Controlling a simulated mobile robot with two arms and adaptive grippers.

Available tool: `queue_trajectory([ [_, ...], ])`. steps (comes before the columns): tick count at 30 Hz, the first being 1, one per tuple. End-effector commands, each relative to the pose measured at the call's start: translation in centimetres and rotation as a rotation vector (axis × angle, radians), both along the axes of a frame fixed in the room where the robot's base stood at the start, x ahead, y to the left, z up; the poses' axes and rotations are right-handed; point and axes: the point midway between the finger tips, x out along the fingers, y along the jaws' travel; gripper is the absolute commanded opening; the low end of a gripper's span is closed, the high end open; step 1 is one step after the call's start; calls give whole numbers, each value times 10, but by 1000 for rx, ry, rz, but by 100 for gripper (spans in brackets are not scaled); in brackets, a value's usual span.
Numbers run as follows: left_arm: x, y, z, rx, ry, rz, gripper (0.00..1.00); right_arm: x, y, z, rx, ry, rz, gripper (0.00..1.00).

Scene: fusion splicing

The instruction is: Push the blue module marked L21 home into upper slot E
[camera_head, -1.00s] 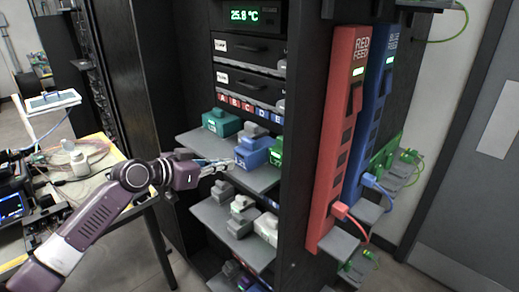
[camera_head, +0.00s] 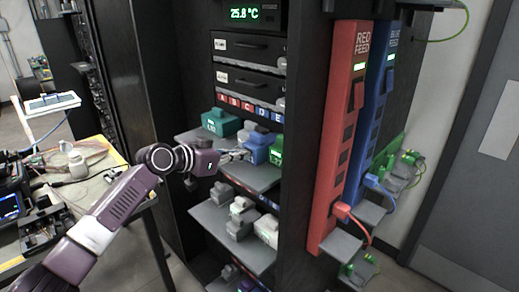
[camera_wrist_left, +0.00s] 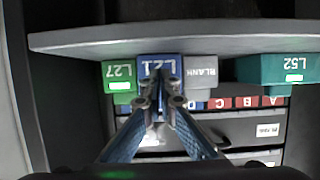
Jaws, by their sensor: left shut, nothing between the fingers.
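The blue module L21 (camera_head: 258,152) sits on the upper shelf (camera_head: 262,182) of the rack, beside a green module (camera_head: 277,152). It also shows in the left wrist view (camera_wrist_left: 160,62), upside down, between green L27 (camera_wrist_left: 118,76) and a grey blank (camera_wrist_left: 200,72). My left gripper (camera_head: 243,154) is shut and empty. Its fingertips (camera_wrist_left: 162,82) are at the front face of L21 and appear to touch it; they partly hide that face. The slot letter by L21 is hidden in the wrist view. My right gripper is not in view.
Teal module L52 (camera_head: 220,122) sits at the left of the same shelf. A lower shelf (camera_head: 215,217) holds several grey modules. Red (camera_head: 341,140) and blue (camera_head: 376,115) power strips with cables stand right of the rack. A cluttered table (camera_head: 110,165) is at left.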

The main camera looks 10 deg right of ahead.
Motion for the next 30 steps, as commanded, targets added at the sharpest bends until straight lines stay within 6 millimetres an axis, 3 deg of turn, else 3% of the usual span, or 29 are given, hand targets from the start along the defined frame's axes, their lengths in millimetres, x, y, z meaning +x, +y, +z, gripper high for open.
queue_trajectory([
  [20,23,-35,-1,-1,0,-2,0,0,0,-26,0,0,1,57],
  [30,10,-13,2,-1,1,0,0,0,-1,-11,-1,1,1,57],
])
